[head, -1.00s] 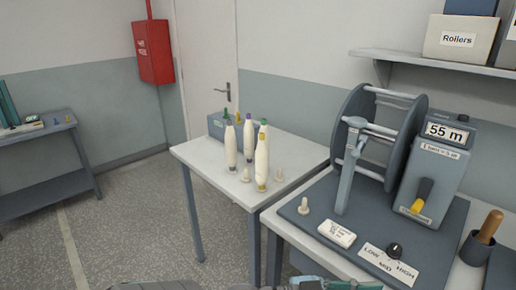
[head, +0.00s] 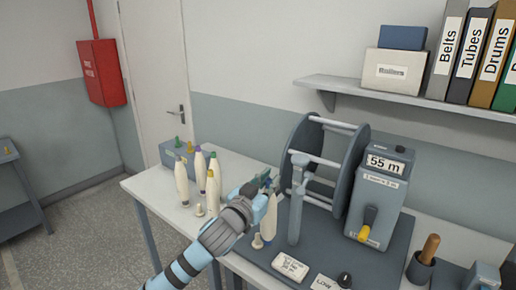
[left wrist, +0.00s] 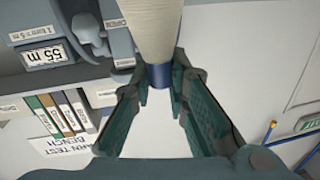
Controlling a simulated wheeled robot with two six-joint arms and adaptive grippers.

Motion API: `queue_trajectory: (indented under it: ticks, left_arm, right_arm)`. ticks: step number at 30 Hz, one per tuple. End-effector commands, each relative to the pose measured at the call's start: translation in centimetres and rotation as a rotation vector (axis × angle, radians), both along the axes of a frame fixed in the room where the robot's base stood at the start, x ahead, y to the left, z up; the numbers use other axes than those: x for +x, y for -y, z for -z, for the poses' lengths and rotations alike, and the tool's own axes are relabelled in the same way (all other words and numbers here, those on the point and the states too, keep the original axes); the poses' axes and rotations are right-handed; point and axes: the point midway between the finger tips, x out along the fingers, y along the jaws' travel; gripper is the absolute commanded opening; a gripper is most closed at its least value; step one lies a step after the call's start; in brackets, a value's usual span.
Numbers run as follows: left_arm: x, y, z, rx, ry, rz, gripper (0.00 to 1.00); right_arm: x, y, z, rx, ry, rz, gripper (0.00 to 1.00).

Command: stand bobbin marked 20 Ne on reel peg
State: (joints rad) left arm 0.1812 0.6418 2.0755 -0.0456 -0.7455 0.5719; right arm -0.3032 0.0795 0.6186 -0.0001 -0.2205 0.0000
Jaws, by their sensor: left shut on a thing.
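My left gripper (head: 264,184) is shut on the top end of a cream bobbin (head: 268,217), which hangs about upright below it. The left wrist view shows the same bobbin (left wrist: 152,32) with a blue end band between my fingers; no 20 Ne mark is readable. A small pale peg (head: 257,241) stands on the dark reel base (head: 240,249). The bobbin's lower end is close to this peg and partly overlaps it in the head view; I cannot tell whether they touch. My right gripper is not in view.
The reel (head: 315,160) and its grey upright arm (head: 298,205) stand just right of the held bobbin. Several bobbins (head: 181,185) with coloured tips stand on the white side table (head: 145,186). A white label block (head: 291,267) lies in front on the base.

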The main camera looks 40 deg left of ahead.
Motion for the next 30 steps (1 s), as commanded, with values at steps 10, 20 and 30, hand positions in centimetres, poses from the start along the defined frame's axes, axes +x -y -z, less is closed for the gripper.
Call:
queue_trajectory:
  ticks: [10, 20, 30]
  left_arm:
    - [2.1, -5.5, -3.1, 0.018, -0.006, -0.211, 0.00]
    - [2.1, -5.3, 0.4, 0.019, -0.007, -0.206, 0.00]
    - [2.1, -5.3, 0.1, 0.019, -0.006, -0.205, 0.00]
  right_arm:
    - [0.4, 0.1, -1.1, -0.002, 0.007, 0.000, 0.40]
    - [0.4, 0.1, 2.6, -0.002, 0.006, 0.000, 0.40]
    - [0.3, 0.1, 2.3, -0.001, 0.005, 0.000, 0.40]
